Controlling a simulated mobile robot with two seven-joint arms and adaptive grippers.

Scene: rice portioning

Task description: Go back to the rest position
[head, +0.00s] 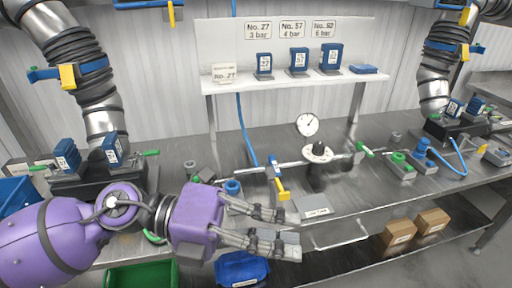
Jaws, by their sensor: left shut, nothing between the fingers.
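My left gripper (284,232) comes in from the left on my purple arm. It is low over the front of the grey metal bench (350,192), left of a small labelled plate (312,206). Its fingers point right, and it is shut with nothing in it. A grey block shows close to the lower finger; I cannot tell if they touch. My right gripper is not in view. No rice shows.
A pipe with a yellow-handled valve (282,188) and a gauge (307,124) stands just beyond the gripper. A shelf (290,83) holds blue labelled blocks. A green bin (140,276) and blue bin (241,268) are below; cardboard boxes (398,233) sit lower right.

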